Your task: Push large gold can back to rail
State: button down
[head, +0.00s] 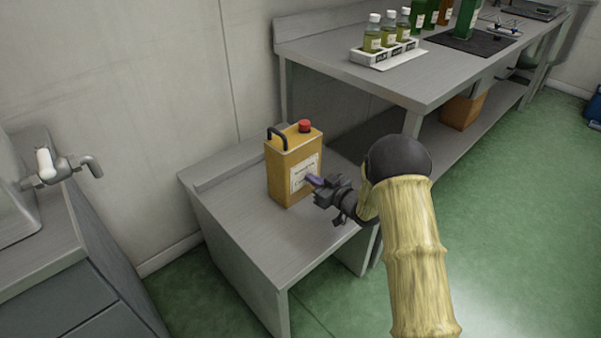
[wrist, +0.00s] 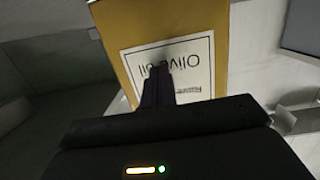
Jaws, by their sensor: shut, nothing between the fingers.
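The large gold can (head: 289,168) stands upright on a low grey table, with a red cap, a black handle and a white label facing my arm. My gripper (head: 314,181) is shut, its purple-tinted fingertips at the lower part of the label. In the wrist view, the can (wrist: 195,20) fills the upper middle, its "Olive oil" label upside down. The gripper fingers (wrist: 158,85) overlap the label there; whether they press on it or stop just short, I cannot tell. The raised rail (head: 225,165) runs along the table's back edge by the wall, behind the can with a gap of bare top.
The low table (head: 270,240) is clear in front of the can. A taller bench (head: 430,75) at the back right holds a white rack (head: 385,52) of small bottles and green bottles. A tap (head: 65,170) and cabinet stand at the left. A brown box (head: 462,110) sits on the lower shelf.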

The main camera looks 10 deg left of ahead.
jog(key=shift+r+x, duration=0.15)
jog(key=shift+x, duration=0.7)
jog(key=shift+r+x, duration=0.1)
jog(key=shift+x, duration=0.8)
jog(key=shift+f+p+v, duration=0.1)
jog(key=shift+f+v, duration=0.1)
jog(key=shift+v, duration=1)
jog(key=shift+f+p+v, duration=0.15)
jog(key=shift+v, duration=1)
jog(key=shift+f+p+v, duration=0.1)
jog(key=shift+f+v, duration=0.1)
jog(key=shift+v, duration=1)
jog(key=s+d+r+m+g+h, duration=0.1)
jog(key=s+d+r+m+h, duration=0.3)
jog(key=d, duration=0.4)
jog(key=s+d+r+m+h, duration=0.2)
jog(key=s+d+h, duration=0.1)
jog(key=d+h, duration=0.4)
jog(key=s+d+r+m+g, duration=0.1)
jog(key=s+d+m+g, duration=0.1)
jog(key=s, duration=0.9)
jog(key=s+d+r+m+g+h, duration=0.1)
jog(key=s+d+g, duration=0.3)
jog(key=s, duration=0.8)
jog(key=shift+m+g, duration=0.4)
jog(key=shift+m, duration=0.1)
